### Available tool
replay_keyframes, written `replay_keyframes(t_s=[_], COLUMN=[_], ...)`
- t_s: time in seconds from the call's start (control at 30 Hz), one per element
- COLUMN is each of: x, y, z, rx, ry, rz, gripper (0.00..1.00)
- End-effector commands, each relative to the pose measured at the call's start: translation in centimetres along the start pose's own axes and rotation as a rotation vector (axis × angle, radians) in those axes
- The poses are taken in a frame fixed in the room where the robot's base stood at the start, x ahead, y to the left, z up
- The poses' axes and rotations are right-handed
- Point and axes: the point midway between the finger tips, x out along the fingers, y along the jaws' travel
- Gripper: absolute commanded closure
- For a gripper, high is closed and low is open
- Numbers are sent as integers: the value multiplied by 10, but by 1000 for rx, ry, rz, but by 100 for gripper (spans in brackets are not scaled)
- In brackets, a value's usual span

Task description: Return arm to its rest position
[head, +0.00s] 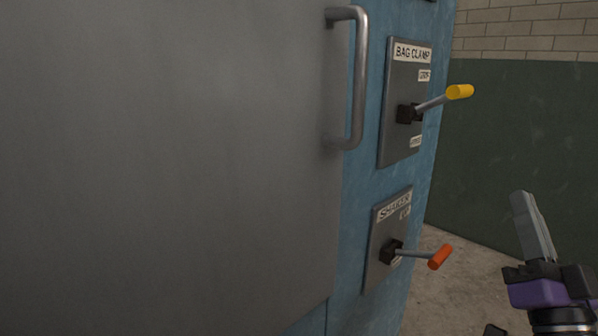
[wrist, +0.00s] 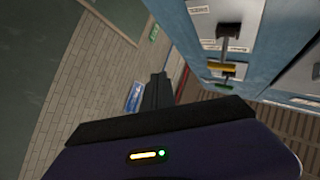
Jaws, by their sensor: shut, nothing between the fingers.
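My gripper (head: 522,200) is at the lower right of the head view, with its grey fingers together and pointing up. It is apart from the blue cabinet and to the right of its levers. In the wrist view my gripper (wrist: 158,78) shows as dark closed fingers beyond its purple body, with nothing held. The rest of my arm is mostly cut off by the edge of the head view.
A blue cabinet (head: 385,25) has a grey door (head: 160,160) with a handle (head: 358,80). A yellow-tipped lever (head: 459,92) and an orange-tipped lever (head: 440,257) stick out to the right. Concrete floor (head: 455,290) and a green-and-brick wall (head: 510,150) lie beyond.

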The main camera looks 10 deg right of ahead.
Motion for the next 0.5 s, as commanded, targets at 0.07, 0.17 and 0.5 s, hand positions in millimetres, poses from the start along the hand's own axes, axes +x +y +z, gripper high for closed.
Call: replay_keyframes(t_s=[0.07, 0.17, 0.5], x=[-33, -72, -208], y=[3, 5, -8], z=[22, 43, 85], rx=[-36, -84, -235], ry=[-51, -107, -324], rz=[31, 59, 79], gripper=[100, 100, 100])
